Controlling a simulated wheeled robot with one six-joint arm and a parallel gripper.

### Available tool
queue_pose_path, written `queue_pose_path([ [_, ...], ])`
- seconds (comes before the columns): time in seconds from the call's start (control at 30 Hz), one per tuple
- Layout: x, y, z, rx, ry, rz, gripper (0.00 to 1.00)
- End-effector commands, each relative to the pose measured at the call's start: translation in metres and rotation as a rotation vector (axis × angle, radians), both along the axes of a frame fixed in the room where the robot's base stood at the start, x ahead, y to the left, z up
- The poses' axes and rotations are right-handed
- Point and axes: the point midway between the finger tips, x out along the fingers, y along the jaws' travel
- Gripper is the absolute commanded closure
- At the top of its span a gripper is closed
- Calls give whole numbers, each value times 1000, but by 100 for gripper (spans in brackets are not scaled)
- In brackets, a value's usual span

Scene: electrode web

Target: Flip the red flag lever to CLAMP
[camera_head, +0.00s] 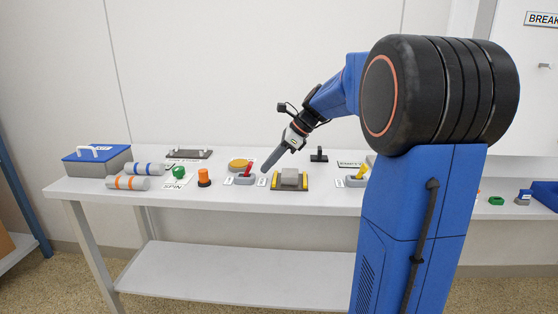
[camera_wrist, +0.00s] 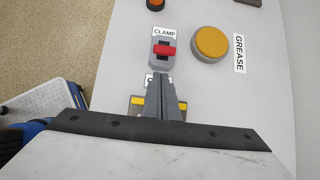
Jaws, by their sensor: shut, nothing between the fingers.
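The red flag lever (camera_head: 247,169) stands on a small grey base (camera_head: 240,180) on the white bench. In the wrist view the red lever (camera_wrist: 165,50) shows as a bar across its grey base (camera_wrist: 159,64), with the CLAMP label (camera_wrist: 164,32) at the far end. A second label at the near end is mostly hidden by my fingers. My gripper (camera_head: 266,170) is shut and empty, pointing down just right of the lever in the head view. In the wrist view my gripper (camera_wrist: 168,80) is just short of the base. I cannot tell whether it touches.
A yellow round button (camera_wrist: 209,42) labelled GREASE is right of the lever in the wrist view. An orange knob (camera_head: 204,177) stands left in the head view. A grey block on a yellow-edged fixture (camera_head: 289,187) sits right, and a yellow lever (camera_head: 359,175) further right.

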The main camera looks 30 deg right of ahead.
Motion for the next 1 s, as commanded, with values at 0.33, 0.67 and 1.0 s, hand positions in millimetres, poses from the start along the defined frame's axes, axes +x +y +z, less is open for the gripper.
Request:
queue_pose_path([
  [0.33,12,18,10,0,-1,1,100],
  [0.67,12,18,10,-1,1,0,100],
  [1.0,14,21,14,-45,30,1,100],
])
